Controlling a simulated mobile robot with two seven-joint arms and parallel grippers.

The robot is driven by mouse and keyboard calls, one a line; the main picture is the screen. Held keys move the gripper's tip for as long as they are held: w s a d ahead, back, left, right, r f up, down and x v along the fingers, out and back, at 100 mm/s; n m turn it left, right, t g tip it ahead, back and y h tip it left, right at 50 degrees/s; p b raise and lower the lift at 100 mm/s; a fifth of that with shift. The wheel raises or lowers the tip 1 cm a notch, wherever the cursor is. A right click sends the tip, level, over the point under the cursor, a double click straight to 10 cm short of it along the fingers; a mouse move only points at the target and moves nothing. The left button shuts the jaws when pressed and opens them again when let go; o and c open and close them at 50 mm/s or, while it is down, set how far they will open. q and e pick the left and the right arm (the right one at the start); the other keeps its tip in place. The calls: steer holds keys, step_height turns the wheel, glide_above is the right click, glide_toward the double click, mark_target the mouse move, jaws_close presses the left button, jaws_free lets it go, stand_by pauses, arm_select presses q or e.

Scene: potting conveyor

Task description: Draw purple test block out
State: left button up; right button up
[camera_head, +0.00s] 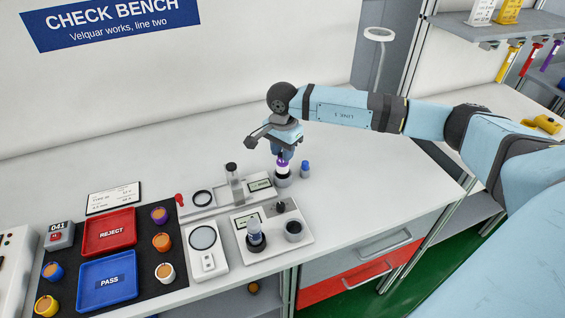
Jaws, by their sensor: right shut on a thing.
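My right gripper (284,153) points down over the bench and is shut on the purple test block (283,164). The block shows as a purple band with a pale, bright part below it. Its lower end is at a dark round socket (283,180), and I cannot tell how deep it sits in it. The fingers hide the block's top. My left gripper is not in view.
A small blue-topped bottle (304,169) stands just right of the socket. A gauge stand (233,185) with a display is to the left. A white device (270,235) with two dark cups is in front. Red (109,249) and blue trays (107,300) lie left. The bench behind is clear.

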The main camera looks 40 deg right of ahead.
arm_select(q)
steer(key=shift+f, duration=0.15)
arm_select(e)
steer(key=shift+r, duration=0.3)
steer(key=shift+r+p, duration=0.65)
steer(key=shift+r, duration=0.35)
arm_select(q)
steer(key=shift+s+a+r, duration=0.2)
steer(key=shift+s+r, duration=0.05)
arm_select(e)
steer(key=shift+r, duration=0.25)
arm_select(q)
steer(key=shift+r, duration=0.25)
arm_select(e)
steer(key=shift+r, duration=0.2)
steer(key=shift+r+p, duration=0.55)
steer(key=shift+r, duration=0.2)
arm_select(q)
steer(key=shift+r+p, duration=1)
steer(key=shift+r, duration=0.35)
arm_select(e)
steer(key=shift+r, duration=2.55)
